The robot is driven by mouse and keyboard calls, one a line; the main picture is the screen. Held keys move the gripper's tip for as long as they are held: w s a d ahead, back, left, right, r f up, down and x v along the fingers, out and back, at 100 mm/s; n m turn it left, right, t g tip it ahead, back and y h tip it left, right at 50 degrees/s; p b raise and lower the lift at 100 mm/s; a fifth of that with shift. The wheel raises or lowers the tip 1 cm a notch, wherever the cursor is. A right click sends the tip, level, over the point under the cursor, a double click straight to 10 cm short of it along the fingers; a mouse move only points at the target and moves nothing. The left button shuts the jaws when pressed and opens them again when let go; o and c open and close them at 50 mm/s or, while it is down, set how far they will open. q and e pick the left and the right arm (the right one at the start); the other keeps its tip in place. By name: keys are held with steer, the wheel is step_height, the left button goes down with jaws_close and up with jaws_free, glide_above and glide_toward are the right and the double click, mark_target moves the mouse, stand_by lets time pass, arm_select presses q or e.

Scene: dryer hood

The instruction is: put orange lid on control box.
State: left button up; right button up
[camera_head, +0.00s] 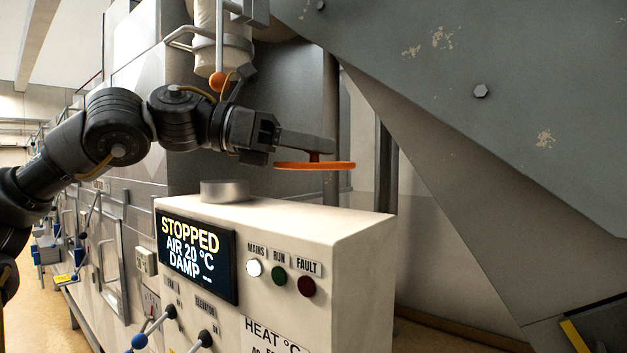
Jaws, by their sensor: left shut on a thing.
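The orange lid (335,166) is a thin flat disc with a small knob on top, held level in the air. My left gripper (316,150) is shut on the lid's knob, above the right part of the control box. The control box (345,236) is cream white, with a flat top and a dark display reading STOPPED, AIR 20 °C, DAMP. A gap shows between the lid and the box top. A short round grey metal collar (224,191) stands on the left part of the box top, left of the lid. My right gripper is not in view.
A big grey sloping hood panel (480,90) fills the upper right. A pipe with an orange ball (217,81) hangs behind my left arm. Levers (160,325) stick out of the box front at lower left. The right part of the box top is clear.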

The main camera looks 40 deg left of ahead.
mark_target(313, 216)
arm_select(q)
steer(key=f, duration=0.1)
steer(key=w+a+f, duration=0.1)
steer(key=w+f, duration=0.1)
steer(key=shift+a+f+p, duration=0.15)
steer(key=shift+a+p, duration=0.15)
steer(key=shift+p, duration=0.05)
steer(key=shift+w+a+f, duration=0.1)
steer(key=shift+f, duration=0.1)
step_height(313, 216, down, 3)
steer(key=shift+w+a+f+p, duration=0.1)
steer(key=shift+w+p, duration=0.05)
steer(key=shift+p, duration=0.95)
steer(key=shift+a+f, duration=0.1)
steer(key=shift+f, duration=0.1)
steer(key=shift+d+f+b, duration=0.15)
steer(key=shift+d+b, duration=0.05)
steer(key=shift+b, duration=0.1)
steer(key=o, duration=1)
steer(key=shift+a, duration=0.15)
steer(key=shift+c, duration=0.2)
